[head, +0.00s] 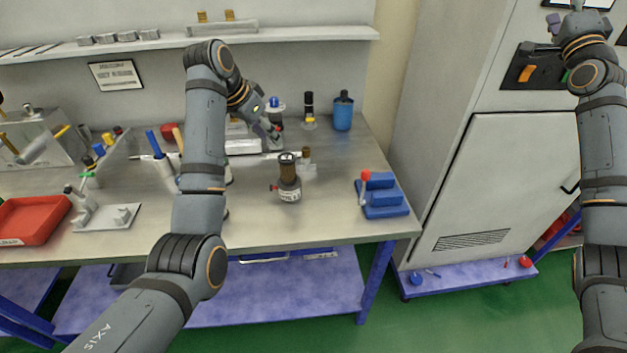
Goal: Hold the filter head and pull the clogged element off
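The filter head (290,191) is a grey round body with a small red part on its left side, standing upright on the bench. The brown clogged element (288,172) with a dark top sits upright on it. My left gripper (274,135) is above the bench, behind and slightly left of the element and apart from it in the picture. Its fingers are small and partly overlap things behind, so its opening is unclear. My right gripper (563,18) is high at the upper right edge, in front of the grey cabinet, far from the filter. Its fingers do not show clearly.
A small brown-topped fitting (306,157) stands close behind the filter. A blue block fixture (383,195) with a red-knobbed lever stands to the right. A red tray (32,220) lies at left. The bench front is clear near the filter.

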